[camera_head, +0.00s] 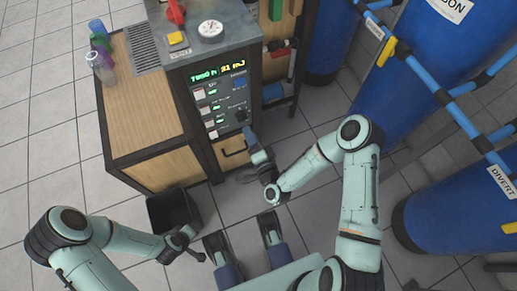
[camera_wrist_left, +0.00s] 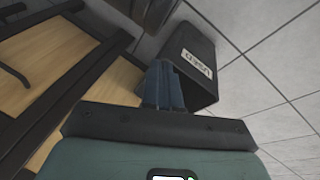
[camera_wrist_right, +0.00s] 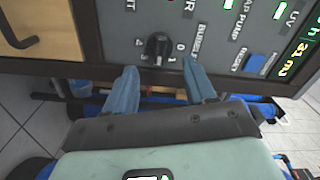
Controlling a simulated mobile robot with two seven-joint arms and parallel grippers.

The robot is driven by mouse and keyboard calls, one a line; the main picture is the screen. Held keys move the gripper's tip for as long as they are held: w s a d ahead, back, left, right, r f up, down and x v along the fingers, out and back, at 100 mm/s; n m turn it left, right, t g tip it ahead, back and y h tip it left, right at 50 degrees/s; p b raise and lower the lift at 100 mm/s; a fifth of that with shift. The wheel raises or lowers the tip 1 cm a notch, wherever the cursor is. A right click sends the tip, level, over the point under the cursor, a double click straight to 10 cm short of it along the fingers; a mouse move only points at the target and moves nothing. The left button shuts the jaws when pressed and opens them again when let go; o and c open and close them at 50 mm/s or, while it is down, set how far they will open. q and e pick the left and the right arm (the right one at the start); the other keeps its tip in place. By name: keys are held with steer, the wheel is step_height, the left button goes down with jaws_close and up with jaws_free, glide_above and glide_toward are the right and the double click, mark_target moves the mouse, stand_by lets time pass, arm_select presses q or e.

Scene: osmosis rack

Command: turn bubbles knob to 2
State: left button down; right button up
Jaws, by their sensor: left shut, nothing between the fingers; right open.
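The black bubbles knob (camera_wrist_right: 157,48) is on the dark control panel (camera_wrist_right: 215,45), with numbers 0 to 4 around it. Which number it points to is too small to tell. My right gripper (camera_wrist_right: 160,66) is open, its two blue fingers apart just short of the knob, one toward each side of it. In the head view the knob (camera_head: 242,115) is at the panel's lower right, with the right gripper (camera_head: 249,134) close in front. My left gripper (camera_wrist_left: 164,80) is shut and empty, away from the panel; it also shows in the head view (camera_head: 194,247).
A black bin (camera_wrist_left: 200,62) marked USED stands on the floor below the left gripper. A wooden cabinet (camera_head: 145,105) stands left of the panel, with small bottles on top. A drawer handle (camera_wrist_right: 30,35) is near the knob. Blue tanks (camera_head: 450,210) stand at right.

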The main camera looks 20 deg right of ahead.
arm_select(q)
steer(key=shift+s+d+r+g+p, duration=0.15)
steer(key=shift+s+d+r+p, duration=0.1)
steer(key=shift+s, duration=0.25)
steer(key=shift+s+d+r+g+p, duration=0.15)
steer(key=shift+s+d+r, duration=0.05)
steer(key=shift+s, duration=0.3)
arm_select(e)
steer(key=s, duration=0.6)
steer(key=shift+s, duration=0.4)
steer(key=shift+f, duration=0.1)
